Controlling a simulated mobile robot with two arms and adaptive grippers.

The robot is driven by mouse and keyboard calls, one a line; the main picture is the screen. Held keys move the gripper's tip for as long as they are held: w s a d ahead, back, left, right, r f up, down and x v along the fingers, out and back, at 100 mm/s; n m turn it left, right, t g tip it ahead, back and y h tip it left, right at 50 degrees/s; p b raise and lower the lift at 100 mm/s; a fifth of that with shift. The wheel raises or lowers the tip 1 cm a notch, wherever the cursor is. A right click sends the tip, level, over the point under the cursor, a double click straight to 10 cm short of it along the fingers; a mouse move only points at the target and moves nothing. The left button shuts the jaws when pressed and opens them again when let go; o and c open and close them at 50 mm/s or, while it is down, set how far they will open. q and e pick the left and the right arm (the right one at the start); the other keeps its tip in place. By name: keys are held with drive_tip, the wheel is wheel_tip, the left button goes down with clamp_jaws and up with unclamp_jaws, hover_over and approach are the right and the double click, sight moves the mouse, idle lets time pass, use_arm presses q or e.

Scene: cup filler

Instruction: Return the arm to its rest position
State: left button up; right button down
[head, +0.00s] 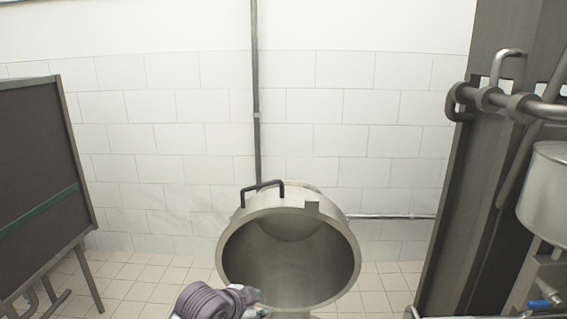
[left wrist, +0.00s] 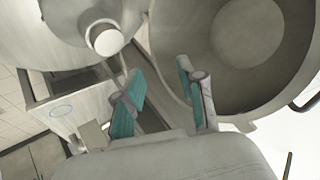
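My left arm shows at the bottom of the head view, with only a grey wrist part and a bit of the left gripper (head: 248,299) in frame, in front of the large round metal vessel. In the left wrist view the left gripper (left wrist: 161,97) has its two teal-padded fingers apart, and I see nothing held between them. My right gripper and right arm are in neither view.
The round metal vessel (head: 335,225) with a black handle (head: 262,187) faces me with its wide mouth. A dark panel on legs (head: 35,160) stands at left. A grey column with pipes (head: 480,150) and a metal pot (head: 548,190) are at right.

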use_arm(q)
drive_tip(key=s+a+f+n+g+y, duration=0.15)
drive_tip(key=s+a+f+n, duration=0.3)
drive_tip(key=s, duration=0.75)
drive_tip(key=s+a+f+n+g+y, duration=0.1)
drive_tip(key=s+a+f+n+g, duration=0.3)
drive_tip(key=s, duration=0.7)
drive_tip(key=s+a+f+n+t+y, duration=0.1)
drive_tip(key=s+a+f+n+y, duration=0.15)
drive_tip(key=s+a+f, duration=0.65)
drive_tip(key=s+d+f+g+b, duration=0.1)
drive_tip(key=f+b, duration=0.1)
drive_tip(key=f, duration=0.8)
drive_tip(key=s+d+f+b, duration=0.1)
drive_tip(key=s+f+b, duration=0.15)
drive_tip(key=f, duration=0.65)
drive_tip(key=s+d+f+g+b, duration=0.1)
drive_tip(key=d+f+b, duration=0.15)
drive_tip(key=f, duration=0.75)
drive_tip(key=s+a+f+b, duration=0.2)
drive_tip(key=s+f+b, duration=0.1)
drive_tip(key=s+f, duration=0.5)
drive_tip(key=s+a+f+b, duration=0.2)
drive_tip(key=s+f, duration=0.6)
drive_tip(key=f, duration=0.5)
drive_tip(key=shift+s+f+g+b, duration=0.2)
drive_tip(key=shift+f+g+b, duration=0.1)
drive_tip(key=shift+g+b, duration=0.2)
